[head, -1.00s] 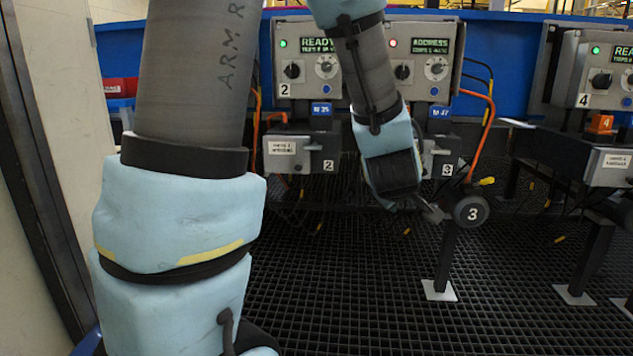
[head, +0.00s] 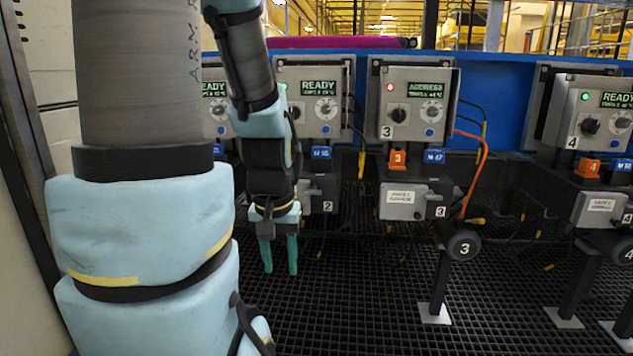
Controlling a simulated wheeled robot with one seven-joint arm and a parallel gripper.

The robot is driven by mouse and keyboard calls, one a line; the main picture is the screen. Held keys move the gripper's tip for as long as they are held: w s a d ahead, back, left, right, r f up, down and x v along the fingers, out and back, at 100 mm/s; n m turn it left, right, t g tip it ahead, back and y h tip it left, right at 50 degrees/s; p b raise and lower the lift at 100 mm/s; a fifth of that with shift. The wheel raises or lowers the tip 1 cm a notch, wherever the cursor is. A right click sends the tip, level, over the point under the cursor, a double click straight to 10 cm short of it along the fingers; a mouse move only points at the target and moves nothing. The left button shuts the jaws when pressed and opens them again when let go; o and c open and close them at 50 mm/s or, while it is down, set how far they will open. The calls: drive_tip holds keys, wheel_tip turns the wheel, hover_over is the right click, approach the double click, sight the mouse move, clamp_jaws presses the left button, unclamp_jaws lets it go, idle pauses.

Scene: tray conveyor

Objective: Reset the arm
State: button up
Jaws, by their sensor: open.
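My gripper (head: 280,268) hangs at the end of my arm, left of the middle in the head view. Its two teal fingers point straight down, apart from each other, with nothing between them. It is in front of station 2 and left of station 3, over the dark grid floor. My arm's pale blue padded links fill the left side of the view and hide part of the stations behind.
Station 3 (head: 412,72) shows ADDRESS with a red light and has an orange block (head: 397,160). Station 2 (head: 309,75) and station 4 (head: 597,96) show READY. A black round knob marked 3 (head: 464,245) sticks out in front.

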wheel_tip(320, 180, up, 30)
drive_tip(key=p, duration=2.7)
drive_tip(key=shift+f, duration=0.2)
